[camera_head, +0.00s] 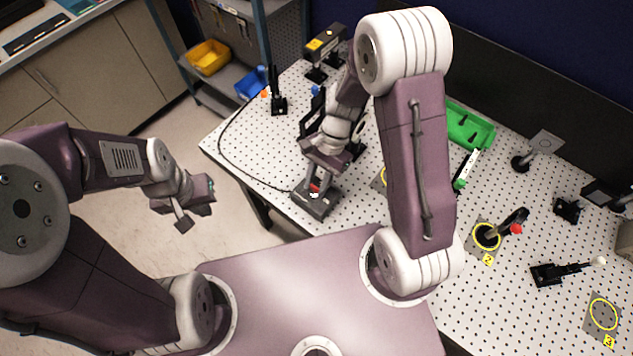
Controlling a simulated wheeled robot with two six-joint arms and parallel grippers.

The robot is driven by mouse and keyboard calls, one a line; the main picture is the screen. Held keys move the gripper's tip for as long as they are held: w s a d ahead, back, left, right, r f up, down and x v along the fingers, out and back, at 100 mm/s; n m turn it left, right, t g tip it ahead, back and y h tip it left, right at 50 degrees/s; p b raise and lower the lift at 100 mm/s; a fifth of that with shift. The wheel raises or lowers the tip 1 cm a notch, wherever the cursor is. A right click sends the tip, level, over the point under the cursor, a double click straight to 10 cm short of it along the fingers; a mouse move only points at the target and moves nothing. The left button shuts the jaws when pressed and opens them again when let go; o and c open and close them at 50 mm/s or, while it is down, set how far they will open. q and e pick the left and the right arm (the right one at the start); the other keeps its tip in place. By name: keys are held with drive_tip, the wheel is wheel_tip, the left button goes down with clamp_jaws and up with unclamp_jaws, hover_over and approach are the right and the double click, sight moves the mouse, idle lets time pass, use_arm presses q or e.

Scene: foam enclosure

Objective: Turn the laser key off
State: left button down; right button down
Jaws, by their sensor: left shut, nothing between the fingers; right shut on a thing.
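A dark grey box (322,206) with a cable lies near the left front edge of the perforated table. A small red part (314,188), likely the laser key, shows on its top. My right gripper (315,184) reaches down over the box and is shut on this small part. The wrist and fingers hide most of the key, so I cannot tell which way it is turned. My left gripper (196,214) is shut and empty, in the air left of the table, well away from the box.
The perforated table (400,290) bears optical mounts. A black and yellow device (325,42) stands at the back, with a green tray (468,126) farther right. A black cable (222,152) loops along the left edge. A shelf holds a yellow bin (208,58).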

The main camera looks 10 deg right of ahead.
drive_tip(key=n+g+p, duration=0.1)
drive_tip(key=n+p, duration=0.1)
drive_tip(key=n, duration=0.1)
drive_tip(key=shift+a+r+n+h, duration=0.1)
drive_tip(key=shift+r+n+h, duration=0.05)
drive_tip(key=shift+n+h, duration=0.25)
drive_tip(key=n+h, duration=0.1)
drive_tip(key=n, duration=0.1)
drive_tip(key=n+p, duration=0.1)
drive_tip(key=n, duration=0.1)
drive_tip(key=shift+w+a+g+h+p, duration=0.1)
drive_tip(key=shift+g+h+p, duration=0.2)
drive_tip(key=shift+g+h, duration=0.1)
drive_tip(key=n+h, duration=0.1)
drive_tip(key=n, duration=0.1)
drive_tip(key=n+p, duration=0.1)
drive_tip(key=n, duration=0.2)
drive_tip(key=shift+a+h, duration=0.15)
drive_tip(key=shift+h, duration=0.25)
drive_tip(key=n, duration=0.2)
drive_tip(key=n+t+h, duration=0.1)
drive_tip(key=n, duration=0.1)
drive_tip(key=shift+a+n+h+p, duration=0.1)
drive_tip(key=shift+n+h+p, duration=0.2)
drive_tip(key=shift+n+p, duration=0.1)
drive_tip(key=shift+n, duration=0.3)
drive_tip(key=c, duration=1.1)
unclamp_jaws()
